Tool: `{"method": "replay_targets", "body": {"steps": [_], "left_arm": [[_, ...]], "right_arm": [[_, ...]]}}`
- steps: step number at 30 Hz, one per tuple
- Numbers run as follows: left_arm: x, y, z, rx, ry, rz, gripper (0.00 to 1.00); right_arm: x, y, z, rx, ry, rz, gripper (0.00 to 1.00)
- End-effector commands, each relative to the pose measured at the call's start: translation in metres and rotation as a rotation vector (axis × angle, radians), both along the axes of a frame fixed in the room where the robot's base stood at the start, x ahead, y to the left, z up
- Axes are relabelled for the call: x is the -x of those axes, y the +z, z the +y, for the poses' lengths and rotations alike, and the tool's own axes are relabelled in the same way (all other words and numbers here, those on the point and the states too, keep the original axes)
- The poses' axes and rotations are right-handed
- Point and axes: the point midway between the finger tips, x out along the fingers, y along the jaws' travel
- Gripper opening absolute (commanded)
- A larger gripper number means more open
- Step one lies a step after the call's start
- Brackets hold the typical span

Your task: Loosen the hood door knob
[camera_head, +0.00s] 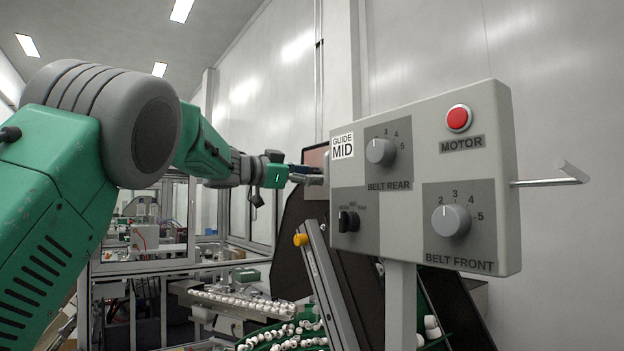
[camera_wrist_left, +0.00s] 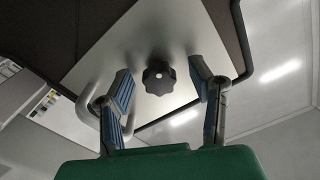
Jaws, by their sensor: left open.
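The hood door knob (camera_wrist_left: 158,77) is black and lobed, with a light centre. It stands on a pale plate (camera_wrist_left: 160,35) in the left wrist view. My left gripper (camera_wrist_left: 161,79) is open, with one blue-padded finger on each side of the knob and a visible gap on both sides. How far the knob lies beyond the fingertips is hard to tell. In the head view my left gripper (camera_head: 305,173) reaches behind the left edge of the control panel, and the knob is hidden there. My right gripper is in neither view.
The grey control panel (camera_head: 480,110) with dials and a red button stands close on the right. A pale bent handle (camera_wrist_left: 88,105) is left of the knob. A dark hood panel (camera_head: 292,240) and trays with white caps (camera_head: 240,300) lie below my arm.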

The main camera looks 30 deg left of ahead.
Motion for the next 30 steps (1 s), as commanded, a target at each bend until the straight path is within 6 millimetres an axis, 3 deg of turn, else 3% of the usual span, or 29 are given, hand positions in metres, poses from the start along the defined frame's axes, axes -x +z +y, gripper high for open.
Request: {"method": "replay_targets", "body": {"steps": [15,21,30], "left_arm": [[0.086,-0.003,0.040,0.003,0.001,0.003,0.49],[0.097,-0.005,0.045,0.001,0.001,0.005,0.49],[0.098,-0.004,0.045,0.001,0.000,0.005,0.49]], "right_arm": [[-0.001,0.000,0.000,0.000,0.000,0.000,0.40],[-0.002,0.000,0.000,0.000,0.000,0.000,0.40],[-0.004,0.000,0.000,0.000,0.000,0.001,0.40]]}}
